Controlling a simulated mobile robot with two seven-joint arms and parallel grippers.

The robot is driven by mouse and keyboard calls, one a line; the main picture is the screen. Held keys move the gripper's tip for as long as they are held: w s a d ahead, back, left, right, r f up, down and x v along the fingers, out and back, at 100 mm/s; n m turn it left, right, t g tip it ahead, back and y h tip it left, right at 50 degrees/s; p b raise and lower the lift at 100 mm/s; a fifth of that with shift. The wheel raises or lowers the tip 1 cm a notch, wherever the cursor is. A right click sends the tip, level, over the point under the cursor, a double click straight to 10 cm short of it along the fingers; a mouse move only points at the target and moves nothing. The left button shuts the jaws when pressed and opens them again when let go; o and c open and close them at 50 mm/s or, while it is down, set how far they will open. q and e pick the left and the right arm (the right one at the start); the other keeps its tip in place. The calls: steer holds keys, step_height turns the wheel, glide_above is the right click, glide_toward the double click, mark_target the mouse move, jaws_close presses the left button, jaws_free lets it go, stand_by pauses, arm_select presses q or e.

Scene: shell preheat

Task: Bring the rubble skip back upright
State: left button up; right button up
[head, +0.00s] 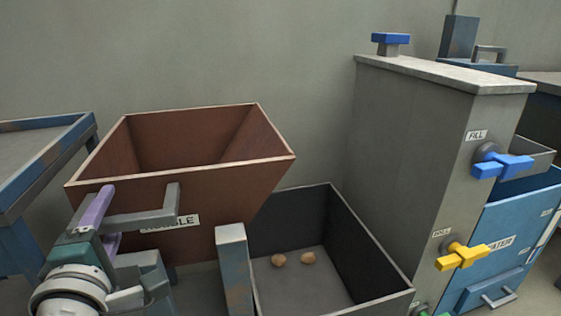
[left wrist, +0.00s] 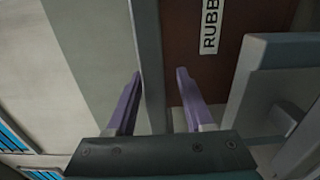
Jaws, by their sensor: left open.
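The rubble skip (head: 205,195) is a brown, flared tub with a pale rim, its open top facing up and its rim looking about level. Its label is partly hidden by a grey handle bar (head: 140,219) on its front; the label "RUBB" also shows in the left wrist view (left wrist: 210,25). My left gripper (head: 105,220), with lavender fingers, is open at the left end of the handle. In the left wrist view the open fingers (left wrist: 159,75) stand on either side of a grey bar, closer to the left finger. My right gripper is not in view.
A dark open bin (head: 352,232) sits below and right of the skip, holding two brown lumps (head: 293,260). A grey post (head: 232,265) stands before it. A grey cabinet (head: 410,150) with blue and yellow valves is at right, a blue-framed table (head: 40,165) at left.

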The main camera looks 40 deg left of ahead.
arm_select(q)
steer(key=v, duration=1)
steer(key=shift+p, duration=0.4)
steer(key=shift+w, duration=0.1)
